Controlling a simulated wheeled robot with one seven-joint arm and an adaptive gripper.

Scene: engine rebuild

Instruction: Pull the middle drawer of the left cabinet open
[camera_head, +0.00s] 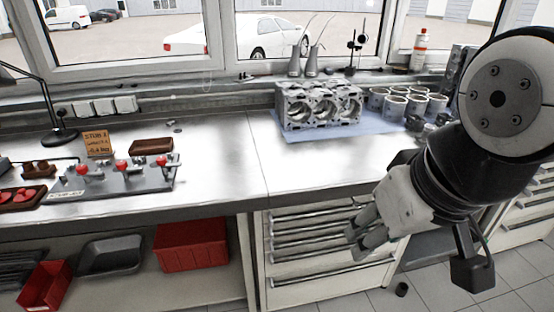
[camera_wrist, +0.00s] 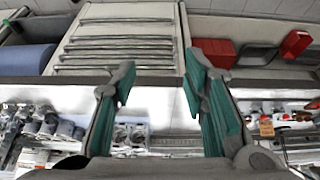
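The left cabinet (camera_head: 320,291) stands under the bench, white with several long horizontal bar handles. Its drawers look shut. The middle drawer (camera_head: 310,241) shows in the head view, its right end partly hidden by my gripper. My gripper (camera_head: 354,240) hangs in front of the cabinet's right side. In the wrist view, which looks upside down, the cabinet (camera_wrist: 118,28) lies beyond my fingertips. My gripper (camera_wrist: 158,82) is open there, its two green-padded fingers wide apart with nothing between them. No contact with a handle is visible.
The bench top (camera_head: 215,150) juts above the drawers. It carries an engine block (camera_head: 318,106) and several cylinders. An open shelf with a red bin (camera_head: 192,246) is left of the cabinet. Another drawer cabinet (camera_head: 522,218) stands right. A small dark object (camera_head: 401,289) lies on the tiled floor.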

